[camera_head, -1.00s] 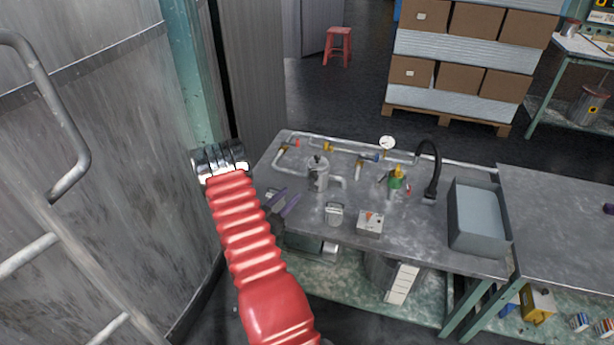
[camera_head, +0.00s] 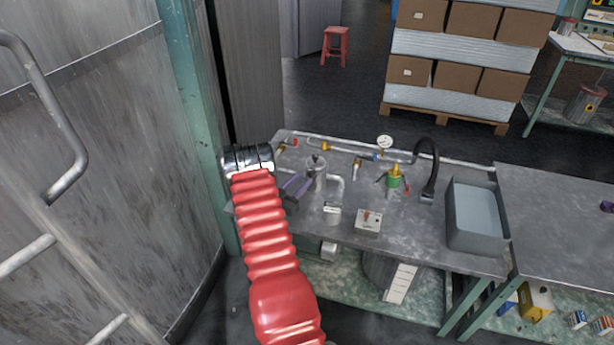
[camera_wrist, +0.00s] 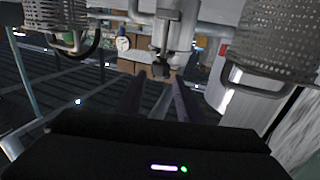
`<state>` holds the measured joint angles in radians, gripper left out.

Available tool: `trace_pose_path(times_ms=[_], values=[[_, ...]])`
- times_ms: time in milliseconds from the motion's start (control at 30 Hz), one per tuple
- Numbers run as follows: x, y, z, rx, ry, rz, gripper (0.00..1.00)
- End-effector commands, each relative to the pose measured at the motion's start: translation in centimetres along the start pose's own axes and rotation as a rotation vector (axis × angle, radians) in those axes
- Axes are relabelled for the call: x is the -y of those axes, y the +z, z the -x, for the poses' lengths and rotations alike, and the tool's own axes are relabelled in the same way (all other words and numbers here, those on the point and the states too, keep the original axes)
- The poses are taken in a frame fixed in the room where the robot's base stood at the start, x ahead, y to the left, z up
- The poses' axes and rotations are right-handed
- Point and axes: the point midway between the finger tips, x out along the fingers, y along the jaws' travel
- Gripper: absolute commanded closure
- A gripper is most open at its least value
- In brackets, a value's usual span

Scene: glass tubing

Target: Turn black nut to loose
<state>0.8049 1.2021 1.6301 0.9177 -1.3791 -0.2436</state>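A dark fitting (camera_wrist: 162,70), which looks like the black nut, hangs below a grey pipe (camera_wrist: 174,35). It lies beyond the fingertips, in line with the gap, and I see no contact. I cannot pick out the black nut in the head view.
The bench (camera_head: 400,240) carries a pressure gauge (camera_head: 384,142), a green valve (camera_head: 393,180), a black hose (camera_head: 433,165), a switch box (camera_head: 367,221) and a grey tray (camera_head: 476,218). A green post (camera_head: 190,90) stands close left of my arm. Perforated metal cylinders (camera_wrist: 275,40) flank the wrist view.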

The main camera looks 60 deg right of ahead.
Motion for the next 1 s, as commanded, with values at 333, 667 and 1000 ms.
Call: trace_pose_path(times_ms=[333,667,1000], values=[[0.0,0.0,-4.1,-0.001,0.0,0.0,0.66],[0.1,0.0,-4.4,0.0,-0.002,0.001,0.66],[0.1,0.0,-4.4,0.0,-0.002,0.001,0.89]])
